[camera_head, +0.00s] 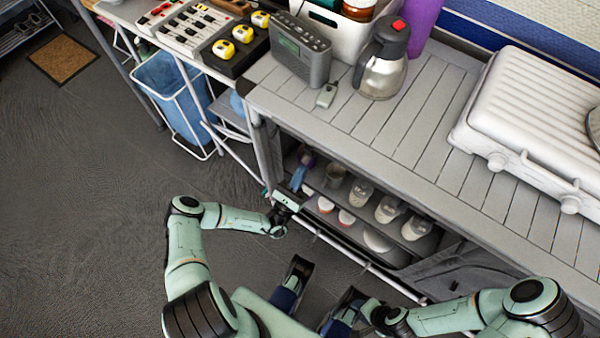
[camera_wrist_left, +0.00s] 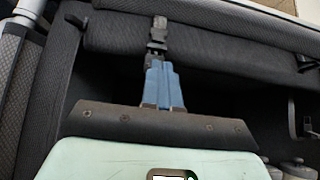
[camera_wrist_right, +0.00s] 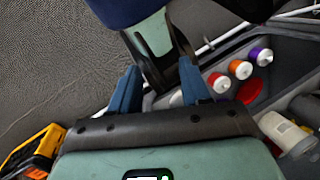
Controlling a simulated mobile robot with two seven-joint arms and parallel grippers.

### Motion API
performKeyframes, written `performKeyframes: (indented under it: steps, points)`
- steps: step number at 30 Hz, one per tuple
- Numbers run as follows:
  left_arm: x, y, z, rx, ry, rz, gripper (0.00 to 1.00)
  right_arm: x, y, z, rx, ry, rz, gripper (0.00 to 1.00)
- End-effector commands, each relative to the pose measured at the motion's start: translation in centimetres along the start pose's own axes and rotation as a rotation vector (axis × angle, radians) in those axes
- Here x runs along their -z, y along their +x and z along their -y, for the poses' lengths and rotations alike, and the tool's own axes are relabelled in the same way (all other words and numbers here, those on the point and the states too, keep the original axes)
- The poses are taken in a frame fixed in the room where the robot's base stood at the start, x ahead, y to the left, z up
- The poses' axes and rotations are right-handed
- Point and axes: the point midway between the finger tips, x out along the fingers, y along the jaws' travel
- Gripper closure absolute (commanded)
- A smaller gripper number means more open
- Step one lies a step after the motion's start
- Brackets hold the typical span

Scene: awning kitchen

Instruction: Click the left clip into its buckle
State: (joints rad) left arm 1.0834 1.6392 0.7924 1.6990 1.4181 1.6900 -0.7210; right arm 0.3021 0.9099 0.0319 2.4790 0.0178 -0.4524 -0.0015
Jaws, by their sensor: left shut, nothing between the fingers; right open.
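My left gripper (camera_wrist_left: 163,68) is shut, its blue fingertips just below a small dark buckle piece (camera_wrist_left: 156,46) at the front of a grey fabric roll. A grey clip piece (camera_wrist_left: 159,24) on a strap lies directly above it. The two pieces look in line, but I cannot tell whether they are latched. In the head view my left gripper (camera_head: 299,178) is at the shelf's left end, where the clip is too small to make out. My right gripper (camera_wrist_right: 158,82) is open and empty, with its blue fingers apart.
Another dark strap end (camera_wrist_left: 306,121) hangs at the right in the left wrist view. Jars (camera_head: 388,210) and cups stand on the lower shelf. The slatted worktop (camera_head: 400,130) overhangs it. Spools (camera_wrist_right: 241,69) and a yellow tool (camera_wrist_right: 40,145) show in the right wrist view.

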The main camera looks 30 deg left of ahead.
Motion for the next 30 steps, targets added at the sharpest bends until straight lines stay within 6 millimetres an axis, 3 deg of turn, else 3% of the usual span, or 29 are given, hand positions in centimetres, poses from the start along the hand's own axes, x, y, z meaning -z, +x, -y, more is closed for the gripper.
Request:
performKeyframes:
  steps: [7, 11, 16, 24, 30]
  points:
    - [0.4, 0.0, 0.0, 0.001, -0.001, 0.004, 1.00, 0.6, 0.5, -0.2, -0.001, 0.001, -0.016, 0.53]
    - [1.4, -1.3, -0.1, 0.003, -0.003, 0.002, 1.00, 2.4, 1.6, -0.7, -0.003, 0.006, -0.064, 0.53]
    - [3.3, -3.5, -0.2, 0.006, -0.007, -0.001, 1.00, 5.8, 3.6, -1.6, -0.008, 0.014, -0.152, 0.53]
    - [2.8, -9.7, -0.2, 0.003, -0.006, -0.001, 1.00, 6.2, 3.3, -1.5, -0.008, 0.014, -0.167, 0.53]
    - [2.8, -12.3, -0.2, 0.005, -0.007, 0.000, 1.00, 6.7, 3.5, -1.6, -0.009, 0.014, -0.180, 0.53]
